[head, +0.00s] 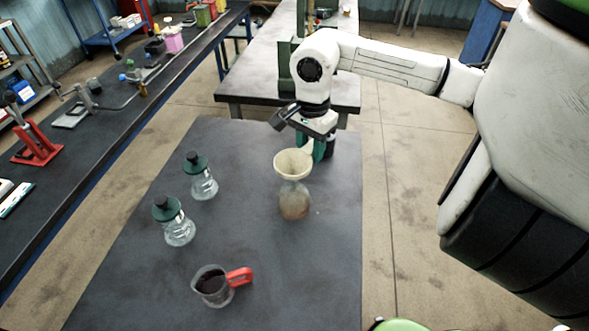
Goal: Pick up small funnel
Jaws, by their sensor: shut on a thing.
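The small funnel (293,163) is cream-coloured and stands upright with its wide mouth up, directly over a rounded glass vessel (294,200) with a brownish bottom. Whether its spout sits inside the vessel's neck or just above it, I cannot tell. My gripper (312,150) comes from behind and to the right and is shut on the funnel at its right side. The fingertips are partly hidden behind the funnel's rim.
Two clear glass bottles with dark green tops (203,178) (175,222) stand to the left on the dark table (240,150). A jug of dark liquid with a red handle (214,286) stands at the front. Long workbenches (130,120) lie left and behind. The table's right front is clear.

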